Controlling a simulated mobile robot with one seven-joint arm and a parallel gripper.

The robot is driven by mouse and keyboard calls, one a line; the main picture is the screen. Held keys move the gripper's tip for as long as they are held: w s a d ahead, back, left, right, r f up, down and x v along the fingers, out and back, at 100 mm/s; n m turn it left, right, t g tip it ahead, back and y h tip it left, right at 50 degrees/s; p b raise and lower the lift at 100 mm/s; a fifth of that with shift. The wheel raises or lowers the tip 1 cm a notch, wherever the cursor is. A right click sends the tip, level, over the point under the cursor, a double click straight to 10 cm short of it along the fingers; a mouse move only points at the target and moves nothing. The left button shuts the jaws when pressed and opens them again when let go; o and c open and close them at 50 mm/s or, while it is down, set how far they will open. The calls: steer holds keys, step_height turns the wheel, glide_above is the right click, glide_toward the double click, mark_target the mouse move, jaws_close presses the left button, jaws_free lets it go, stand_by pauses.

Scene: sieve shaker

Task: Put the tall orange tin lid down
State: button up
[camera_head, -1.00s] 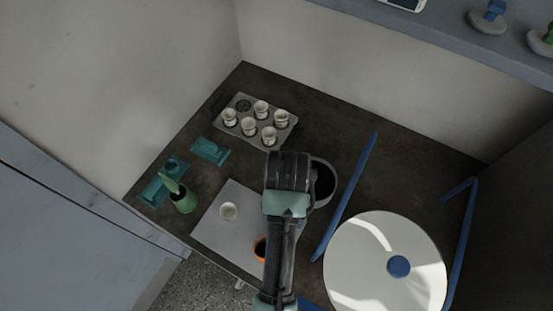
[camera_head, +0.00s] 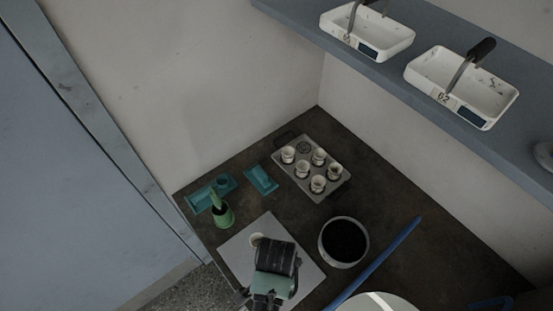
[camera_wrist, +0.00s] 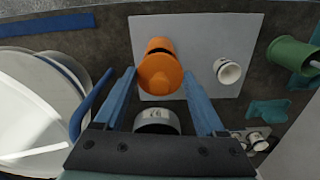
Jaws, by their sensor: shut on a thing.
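In the wrist view, my gripper (camera_wrist: 159,72) is shut on the tall orange tin lid (camera_wrist: 160,76), held between its blue fingertips. A second orange piece, seemingly the open tin (camera_wrist: 158,43), shows just past the lid at the top. It stands on the pale grey sheet (camera_wrist: 205,32); whether the lid touches it or the sheet, I cannot tell. In the head view my gripper is over the front of the sheet (camera_head: 310,273); my wrist hides the fingertips, lid and tin.
A small white cup (camera_head: 256,239) stands on the sheet near my wrist. A green pot (camera_head: 222,215), teal holders (camera_head: 261,180), a tray of cups (camera_head: 329,193) and a dark-filled white bowl (camera_head: 322,244) surround it. A blue bar (camera_head: 385,257) and large white disc (camera_head: 377,303) lie right.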

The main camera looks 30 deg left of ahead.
steer(key=shift+f, duration=1.35)
steer(key=shift+f, duration=0.55)
steer(key=o, duration=1.3)
step_height(320, 180, up, 13)
steer(key=shift+r, duration=0.1)
